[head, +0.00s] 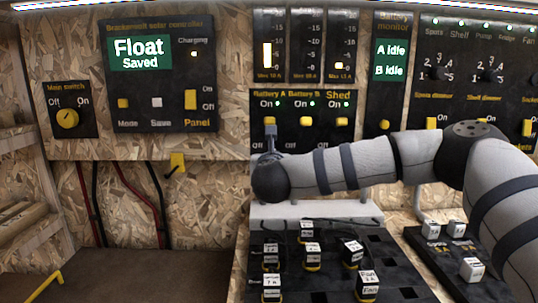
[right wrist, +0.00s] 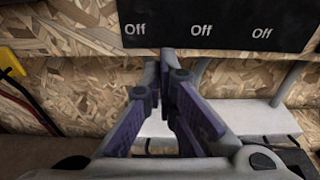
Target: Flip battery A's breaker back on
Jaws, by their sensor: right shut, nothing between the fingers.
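The breaker panel (head: 323,141) has breakers for Battery A, Battery B and Shed, with On above and Off below each. My right gripper (head: 270,130) is shut and empty, its grey tips in front of Battery A's breaker, hiding the lever and its position. I cannot tell whether they touch. Battery B's breaker (head: 306,122) and the Shed breaker (head: 341,122) show yellow levers. In the right wrist view, the gripper's closed fingers (right wrist: 165,58) reach up to the panel's lower edge (right wrist: 230,46), between two Off labels. My left gripper is out of view.
The battery monitor (head: 388,75) reads A Idle and B Idle. The controller (head: 160,75) on the left shows Float, Saved. Below the breakers are a pale ledge (head: 318,211) and a black fuse board (head: 385,245) with several labelled blocks. Bare wood (head: 210,215) lies left of the gripper.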

